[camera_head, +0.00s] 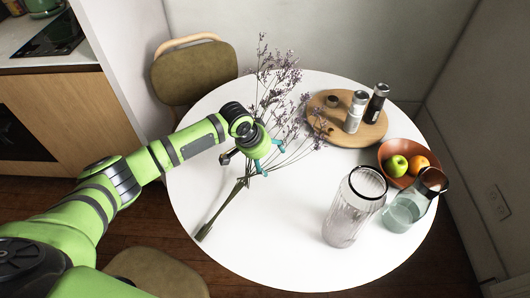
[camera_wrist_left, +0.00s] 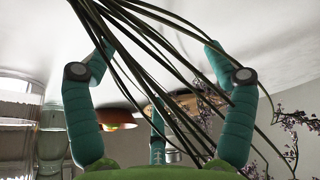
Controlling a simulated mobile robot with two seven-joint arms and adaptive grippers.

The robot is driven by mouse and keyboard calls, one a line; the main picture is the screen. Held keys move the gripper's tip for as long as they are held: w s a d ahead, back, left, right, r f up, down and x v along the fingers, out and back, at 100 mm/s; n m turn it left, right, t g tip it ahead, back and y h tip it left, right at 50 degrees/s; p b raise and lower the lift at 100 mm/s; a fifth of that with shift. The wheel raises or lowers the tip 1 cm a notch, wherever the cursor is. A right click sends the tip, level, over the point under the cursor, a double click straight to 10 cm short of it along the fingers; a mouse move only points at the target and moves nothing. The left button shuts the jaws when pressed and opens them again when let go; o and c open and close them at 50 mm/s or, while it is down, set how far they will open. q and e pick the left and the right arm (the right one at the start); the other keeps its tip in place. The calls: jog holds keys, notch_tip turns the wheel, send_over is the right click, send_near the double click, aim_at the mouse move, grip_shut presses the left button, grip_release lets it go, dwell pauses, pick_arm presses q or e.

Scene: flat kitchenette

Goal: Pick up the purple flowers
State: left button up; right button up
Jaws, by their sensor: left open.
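The purple flowers (camera_head: 278,82) lie across the white round table. Their bundled green stems (camera_head: 222,212) point toward the table's front left edge, and the blossoms spread toward the back. My left gripper (camera_head: 265,165) is at the middle of the bunch, where the stems fan out. In the left wrist view the teal fingers (camera_wrist_left: 160,55) stand apart, with the dark green stems (camera_wrist_left: 150,35) running across the gap between them. A few purple blossoms (camera_wrist_left: 293,118) show at the right of that view. I cannot tell whether any finger touches the stems. My right gripper is not in view.
A clear ribbed glass jar (camera_head: 348,212) and a glass carafe (camera_head: 408,207) stand at the front right of the table (camera_head: 270,262). Behind them are a bowl (camera_head: 391,155) with fruit and a wooden board (camera_head: 322,120) with shakers. A chair (camera_head: 190,73) stands at the back left.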

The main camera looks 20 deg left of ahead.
pick_arm(q)
jog(key=shift+r, duration=0.1)
jog(key=c, duration=1.4)
